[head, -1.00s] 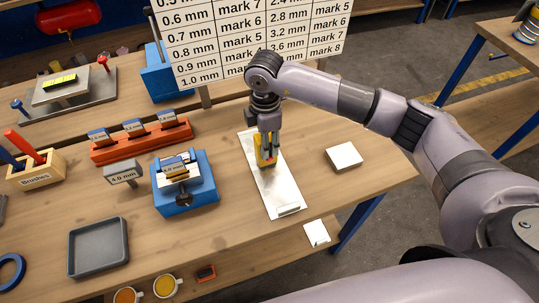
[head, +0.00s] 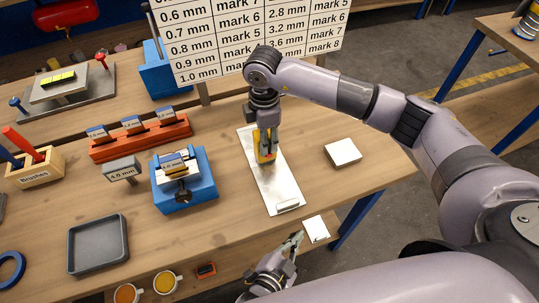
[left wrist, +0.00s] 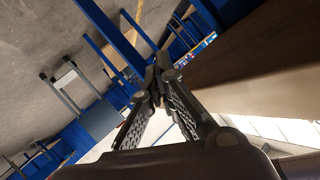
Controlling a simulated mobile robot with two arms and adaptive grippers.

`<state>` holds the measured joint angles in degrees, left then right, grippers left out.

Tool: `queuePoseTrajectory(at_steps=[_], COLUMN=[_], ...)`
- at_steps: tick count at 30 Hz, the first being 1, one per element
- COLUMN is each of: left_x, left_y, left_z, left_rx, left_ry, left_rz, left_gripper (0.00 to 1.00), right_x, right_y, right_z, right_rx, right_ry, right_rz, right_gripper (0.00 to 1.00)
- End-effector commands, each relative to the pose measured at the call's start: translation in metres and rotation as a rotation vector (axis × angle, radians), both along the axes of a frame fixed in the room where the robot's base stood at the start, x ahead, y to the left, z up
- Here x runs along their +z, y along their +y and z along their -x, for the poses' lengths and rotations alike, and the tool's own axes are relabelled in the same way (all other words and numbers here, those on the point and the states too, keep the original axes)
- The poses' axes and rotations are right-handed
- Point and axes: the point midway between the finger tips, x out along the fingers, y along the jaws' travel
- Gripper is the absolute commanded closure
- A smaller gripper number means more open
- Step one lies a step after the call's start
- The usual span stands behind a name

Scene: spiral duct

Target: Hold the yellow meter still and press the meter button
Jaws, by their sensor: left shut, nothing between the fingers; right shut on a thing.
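The yellow meter (head: 264,156) stands on a pale metal plate (head: 278,187) near the middle of the bench. My right gripper (head: 266,146) comes down over the meter from above and is shut on it; its fingers hide part of the meter. A small red spot shows low on the meter, but I cannot tell whether it is the button. My left gripper (head: 296,238) is at the bench's front edge, below the plate and apart from the meter. It is shut and empty, and its closed fingers show in the left wrist view (left wrist: 158,78).
A white block (head: 343,152) lies right of the plate, and a white card (head: 316,230) is beside my left gripper. A blue vise (head: 184,190) and a grey tray (head: 98,245) are to the left. A number chart (head: 250,35) stands behind.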

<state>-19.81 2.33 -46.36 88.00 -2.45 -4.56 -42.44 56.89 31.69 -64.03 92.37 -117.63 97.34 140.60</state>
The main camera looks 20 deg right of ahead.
Motion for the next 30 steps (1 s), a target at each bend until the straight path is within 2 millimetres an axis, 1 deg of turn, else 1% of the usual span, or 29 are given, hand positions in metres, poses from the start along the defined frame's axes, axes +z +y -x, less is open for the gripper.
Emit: queuePoseTrajectory(at_steps=[1, 2, 3, 5, 6, 7, 9, 11, 12, 15, 18, 30], left_x=[0.023, 0.036, 0.054, 0.08, 0.096, 0.105, 0.122, 0.133, 0.133, 0.134, 0.135, 0.134], left_y=[-0.012, -0.019, -0.027, -0.038, -0.044, -0.039, -0.031, -0.025, -0.018, -0.007, -0.001, 0.0], left_z=[0.002, 0.004, 0.006, 0.009, 0.012, -0.002, -0.022, -0.034, -0.042, -0.056, -0.063, -0.065], left_rx=[-0.023, -0.036, -0.053, -0.075, -0.088, -0.079, -0.068, -0.057, -0.047, -0.025, -0.014, -0.012], left_ry=[-0.048, -0.075, -0.113, -0.168, -0.203, -0.247, -0.326, -0.374, -0.39, -0.412, -0.423, -0.423], left_rz=[0.024, 0.036, 0.052, 0.077, 0.093, 0.054, -0.022, -0.073, -0.108, -0.169, -0.197, -0.204], left_gripper=[1.0, 1.0, 1.0, 1.0, 1.0, 1.0, 1.0, 1.0, 1.0, 1.0, 1.0, 1.0], right_x=[0.0, 0.0, 0.0, 0.0, 0.0, 0.0, 0.0, 0.0, 0.0, 0.0, 0.0, 0.0], right_y=[0.0, 0.0, 0.0, 0.0, 0.0, 0.0, 0.0, 0.0, 0.0, 0.0, 0.0, 0.0], right_z=[0.0, 0.0, 0.0, 0.0, 0.0, 0.0, 0.0, 0.0, 0.0, 0.0, 0.0, 0.0], right_rx=[0.0, 0.0, 0.0, 0.0, 0.0, 0.0, 0.0, 0.0, 0.0, 0.0, 0.0, 0.0], right_ry=[0.0, 0.0, 0.0, 0.0, 0.0, 0.0, 0.0, 0.0, 0.0, 0.0, 0.0, 0.0], right_rz=[0.0, 0.0, 0.0, 0.0, 0.0, 0.0, 0.0, 0.0, 0.0, 0.0, 0.0, 0.0], right_gripper=[0.99, 0.99, 0.99, 0.99, 0.99, 0.99, 0.99, 0.99, 0.99, 0.99, 0.99, 0.99])
